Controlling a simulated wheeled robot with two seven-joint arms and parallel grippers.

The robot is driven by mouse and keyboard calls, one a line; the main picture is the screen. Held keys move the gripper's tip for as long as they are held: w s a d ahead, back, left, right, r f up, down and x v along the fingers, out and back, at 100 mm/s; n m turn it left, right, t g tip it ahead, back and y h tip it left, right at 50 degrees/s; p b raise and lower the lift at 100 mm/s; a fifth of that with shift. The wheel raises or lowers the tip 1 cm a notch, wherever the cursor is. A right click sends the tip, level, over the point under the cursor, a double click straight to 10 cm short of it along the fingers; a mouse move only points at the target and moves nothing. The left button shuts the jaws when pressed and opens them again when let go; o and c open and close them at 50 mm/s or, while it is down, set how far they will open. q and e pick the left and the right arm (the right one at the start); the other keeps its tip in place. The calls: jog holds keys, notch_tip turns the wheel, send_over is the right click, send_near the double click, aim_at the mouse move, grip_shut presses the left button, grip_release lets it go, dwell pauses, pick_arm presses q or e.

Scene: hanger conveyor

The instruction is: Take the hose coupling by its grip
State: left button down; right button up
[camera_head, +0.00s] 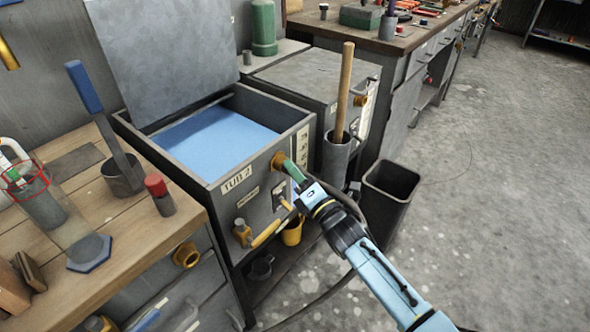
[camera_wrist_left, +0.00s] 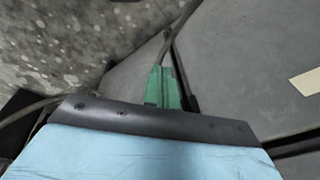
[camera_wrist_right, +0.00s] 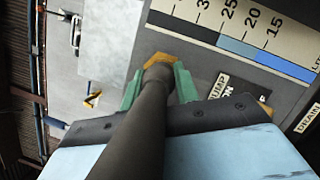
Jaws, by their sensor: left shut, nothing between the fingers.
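The hose coupling (camera_wrist_right: 157,73) shows in the right wrist view as a dark end on a thick black hose, against a brass fitting (camera_wrist_right: 156,61) on the tub front. The green fingers of my right gripper (camera_wrist_right: 158,88) stand on either side of it. I cannot tell whether they press on it. In the head view my right gripper (camera_head: 292,172) reaches the brass fitting (camera_head: 278,160), and its fingers hide most of the coupling. My left gripper (camera_wrist_left: 162,86) is shut and empty in the left wrist view, pointing towards grey panels. It is outside the head view.
The tub (camera_head: 222,182), labelled TUB 2, holds blue liquid (camera_head: 215,138). A yellow-handled valve (camera_head: 264,234) and yellow cup (camera_head: 292,231) sit below the fitting. A holder (camera_head: 336,158) with a wooden handle and a dark bin (camera_head: 389,190) stand beside it. The floor at right is clear.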

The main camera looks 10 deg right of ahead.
jog(key=shift+c, duration=0.8)
jog(key=shift+c, duration=0.4)
jog(key=shift+s+d, duration=0.1)
jog(key=shift+s+d+p, duration=0.6)
jog(key=shift+s+d, duration=0.05)
jog(key=shift+s, duration=0.15)
jog(key=shift+s+d+p, duration=0.55)
jog(key=shift+s+d, duration=0.05)
jog(key=shift+s, duration=0.2)
